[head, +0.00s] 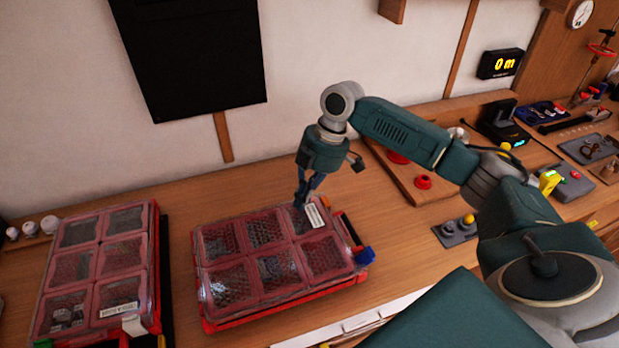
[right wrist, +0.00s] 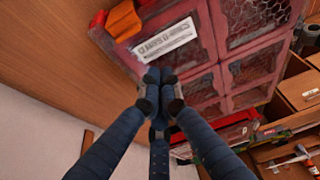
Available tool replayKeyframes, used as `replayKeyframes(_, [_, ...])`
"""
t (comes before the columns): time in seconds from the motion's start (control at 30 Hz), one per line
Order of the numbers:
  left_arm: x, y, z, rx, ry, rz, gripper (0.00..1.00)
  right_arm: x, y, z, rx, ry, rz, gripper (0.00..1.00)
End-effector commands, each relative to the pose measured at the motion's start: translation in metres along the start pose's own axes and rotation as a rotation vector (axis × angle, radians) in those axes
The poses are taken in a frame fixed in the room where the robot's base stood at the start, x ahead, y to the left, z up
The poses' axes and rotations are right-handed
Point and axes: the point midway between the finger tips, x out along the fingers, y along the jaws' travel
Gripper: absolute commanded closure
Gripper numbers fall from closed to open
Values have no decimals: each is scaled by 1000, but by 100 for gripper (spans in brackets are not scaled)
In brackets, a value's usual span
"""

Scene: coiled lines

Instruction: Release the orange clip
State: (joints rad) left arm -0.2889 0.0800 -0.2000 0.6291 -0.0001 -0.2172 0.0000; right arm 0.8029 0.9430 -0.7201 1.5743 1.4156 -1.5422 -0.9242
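The orange clip (right wrist: 122,20) sits on the edge of the red-framed clear case (head: 283,308), at the upper left of the right wrist view, beside a white printed label (right wrist: 163,42). My right gripper (head: 301,203) is above the far right corner of this case in the head view. In the right wrist view its dark blue fingertips (right wrist: 160,76) are together with nothing visible between them, below the label and apart from the clip. Whether the fingertips touch the lid is unclear. My left gripper is not in view.
A second compartment case (head: 97,268) stands at the left. A blue clip (head: 366,255) sticks out from the right side of the nearer case. A wooden board with red knobs (head: 423,182) lies to the right. Bare wooden bench shows between the cases.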

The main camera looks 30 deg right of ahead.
Motion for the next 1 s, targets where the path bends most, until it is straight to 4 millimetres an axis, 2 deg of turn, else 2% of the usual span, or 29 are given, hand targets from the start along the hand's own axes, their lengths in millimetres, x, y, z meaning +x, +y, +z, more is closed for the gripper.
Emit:
replayKeyframes(0.03, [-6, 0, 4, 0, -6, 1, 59, 4, 0, 2, 3, -2, -1, 100])
replayKeyframes(0.1, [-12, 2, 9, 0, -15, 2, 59, -4, 0, 16, 5, -3, 1, 100])
replayKeyframes(0.33, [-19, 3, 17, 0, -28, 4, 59, -9, 0, 36, 1, -2, 1, 100])
replayKeyframes(1.0, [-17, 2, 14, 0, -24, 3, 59, -8, -1, 35, 1, 45, 1, 100])
